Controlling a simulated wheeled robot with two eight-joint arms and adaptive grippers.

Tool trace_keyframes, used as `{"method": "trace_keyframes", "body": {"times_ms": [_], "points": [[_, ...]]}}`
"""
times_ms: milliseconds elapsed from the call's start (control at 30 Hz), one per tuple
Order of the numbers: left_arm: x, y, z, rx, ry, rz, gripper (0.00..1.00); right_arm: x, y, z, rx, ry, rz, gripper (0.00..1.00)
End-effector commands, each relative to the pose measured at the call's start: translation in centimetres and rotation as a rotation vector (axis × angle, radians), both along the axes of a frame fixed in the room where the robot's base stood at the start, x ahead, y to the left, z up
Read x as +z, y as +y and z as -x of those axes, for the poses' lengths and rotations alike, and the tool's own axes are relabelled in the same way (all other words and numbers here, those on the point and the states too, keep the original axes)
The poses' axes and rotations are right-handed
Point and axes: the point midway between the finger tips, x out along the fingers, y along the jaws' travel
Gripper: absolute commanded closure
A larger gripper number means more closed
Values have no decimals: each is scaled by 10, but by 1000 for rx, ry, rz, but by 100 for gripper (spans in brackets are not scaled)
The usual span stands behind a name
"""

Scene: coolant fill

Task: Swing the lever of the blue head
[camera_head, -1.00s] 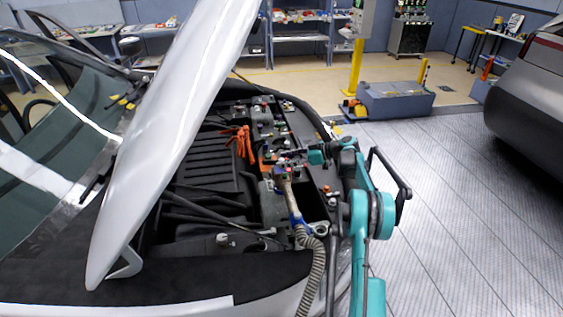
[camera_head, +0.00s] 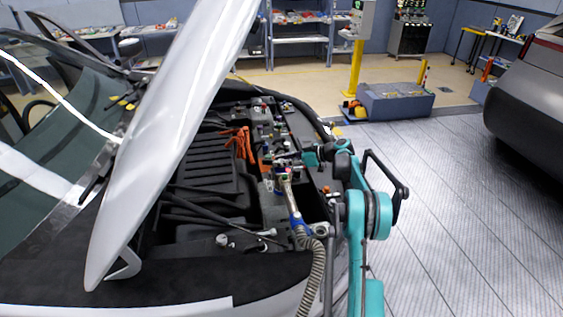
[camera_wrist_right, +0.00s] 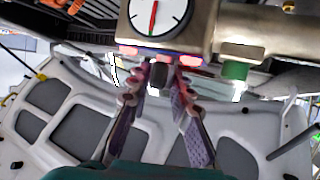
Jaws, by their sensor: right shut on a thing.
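The filling head (camera_head: 286,181) stands in the engine bay as a grey tube with a blue collar (camera_head: 295,219) and a corrugated hose (camera_head: 317,265) below it. In the right wrist view its metal block (camera_wrist_right: 165,32) carries a round white gauge (camera_wrist_right: 158,14) with a red and green needle. My right gripper (camera_head: 291,160) reaches in from the right at the top of the head. In the wrist view, its fingers (camera_wrist_right: 156,78) are on either side of a small dark lever-like piece (camera_wrist_right: 158,75) below the block and are shut on it. My left gripper is not in view.
The raised silver hood (camera_head: 165,140) stands left of the bay. Orange clamps (camera_head: 241,143) lie on the engine beyond the head. Metal rods (camera_head: 215,218) lie across the bay's front. The floor (camera_head: 455,220) right of my arm is clear up to another car (camera_head: 535,90).

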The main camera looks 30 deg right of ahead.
Motion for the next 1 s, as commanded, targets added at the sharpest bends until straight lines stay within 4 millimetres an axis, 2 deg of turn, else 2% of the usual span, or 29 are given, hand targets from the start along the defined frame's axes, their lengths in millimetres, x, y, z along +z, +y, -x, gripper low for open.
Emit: {"method": "trace_keyframes", "body": {"times_ms": [267, 1000], "points": [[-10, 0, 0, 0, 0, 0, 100, -2, 4, 1, -165, 1, -1, 100], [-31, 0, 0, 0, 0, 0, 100, -1, 5, -1, -843, -2, 2, 100]]}}
